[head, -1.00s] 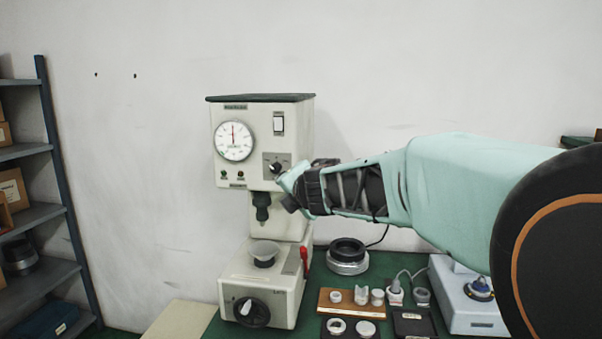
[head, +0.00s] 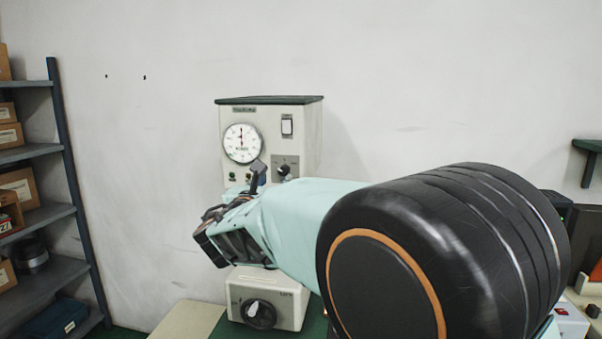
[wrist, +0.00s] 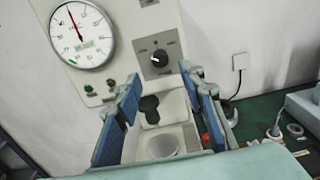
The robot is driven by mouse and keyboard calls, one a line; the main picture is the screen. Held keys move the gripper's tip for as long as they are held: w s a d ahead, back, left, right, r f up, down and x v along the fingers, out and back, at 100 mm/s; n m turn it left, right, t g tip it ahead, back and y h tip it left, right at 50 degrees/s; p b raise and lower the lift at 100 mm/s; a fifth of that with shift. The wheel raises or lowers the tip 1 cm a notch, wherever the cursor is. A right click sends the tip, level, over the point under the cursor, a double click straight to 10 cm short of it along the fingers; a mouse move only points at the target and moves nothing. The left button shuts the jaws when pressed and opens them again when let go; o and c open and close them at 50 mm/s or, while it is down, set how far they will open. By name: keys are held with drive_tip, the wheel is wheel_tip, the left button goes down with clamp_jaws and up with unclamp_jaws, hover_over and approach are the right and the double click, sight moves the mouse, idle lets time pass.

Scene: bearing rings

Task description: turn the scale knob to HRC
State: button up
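The scale knob (head: 284,170) is a small black knob on a dark square plate on the front of a cream hardness tester (head: 266,111). It also shows in the wrist view (wrist: 159,58), with small labels around it that are too blurred to read. A pale mark shows on the knob; which label it points at I cannot tell. My gripper (wrist: 160,76) is open, its two blue-padded fingers apart with nothing between them. In the wrist view the knob lies beyond the fingertips, clear of them. In the head view my gripper (head: 258,172) is left of the knob.
A round dial gauge (head: 242,143) and a rocker switch (head: 287,125) sit near the knob. A larger dial (head: 259,313) is on the tester's base. A shelf (head: 35,150) stands at left. My arm covers most of the bench in the head view.

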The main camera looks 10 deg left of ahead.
sight(283, 172)
drive_tip(key=w+p, duration=0.1)
drive_tip(key=w, duration=0.6)
drive_tip(key=shift+d, duration=0.15)
drive_tip(key=shift+c, duration=0.7)
clamp_jaws()
